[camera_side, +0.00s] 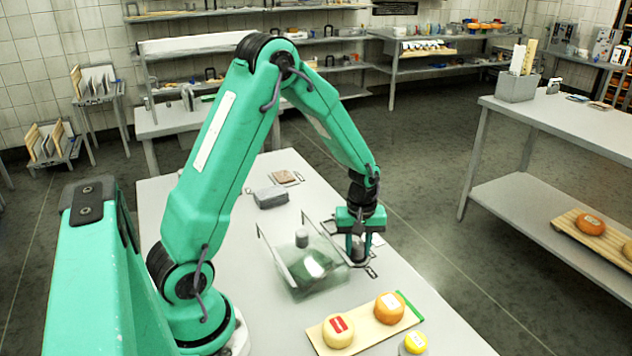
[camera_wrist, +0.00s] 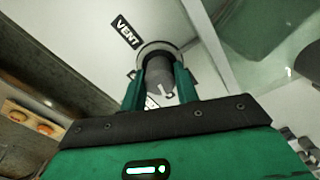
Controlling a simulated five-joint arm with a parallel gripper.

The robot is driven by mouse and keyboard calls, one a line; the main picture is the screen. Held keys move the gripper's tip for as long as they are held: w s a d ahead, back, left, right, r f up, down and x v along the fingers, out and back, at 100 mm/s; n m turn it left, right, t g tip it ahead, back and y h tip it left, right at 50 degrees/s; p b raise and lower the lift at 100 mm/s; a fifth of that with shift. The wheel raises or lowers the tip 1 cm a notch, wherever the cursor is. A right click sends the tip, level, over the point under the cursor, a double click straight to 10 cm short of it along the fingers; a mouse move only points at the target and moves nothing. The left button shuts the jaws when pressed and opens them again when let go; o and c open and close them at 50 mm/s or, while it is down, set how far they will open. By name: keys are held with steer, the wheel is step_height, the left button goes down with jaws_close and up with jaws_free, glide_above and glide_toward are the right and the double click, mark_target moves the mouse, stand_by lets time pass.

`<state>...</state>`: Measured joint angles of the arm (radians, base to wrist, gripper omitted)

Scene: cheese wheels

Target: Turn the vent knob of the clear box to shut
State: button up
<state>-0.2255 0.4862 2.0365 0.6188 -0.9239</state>
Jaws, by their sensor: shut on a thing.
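The clear box (camera_side: 325,283) stands on the grey table in the side view, with something green and white showing through it. Part of clear glass (camera_wrist: 255,35) shows at the upper right of the wrist view. The vent knob (camera_wrist: 160,78) is a dark grey cylinder on a round base, with a white pointer line towards the bottom of the wrist picture. A black VENT label (camera_wrist: 127,31) lies beside it. My gripper (camera_side: 357,250) points down at the box's right side, its green fingers shut on the knob from both sides. In the side view the fingers largely hide the knob.
A wooden board (camera_side: 366,329) with cheese wheels lies in front of the box, and a small yellow-topped item (camera_side: 414,342) beside it. A grey block (camera_side: 270,197) and a brown piece (camera_side: 285,177) lie behind. The table's right edge is close to my gripper.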

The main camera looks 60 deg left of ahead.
steer(key=m, duration=1.1)
steer(key=shift+m, duration=2.2)
steer(key=o, duration=1)
steer(key=shift+c, duration=0.2)
steer(key=shift+r, duration=0.15)
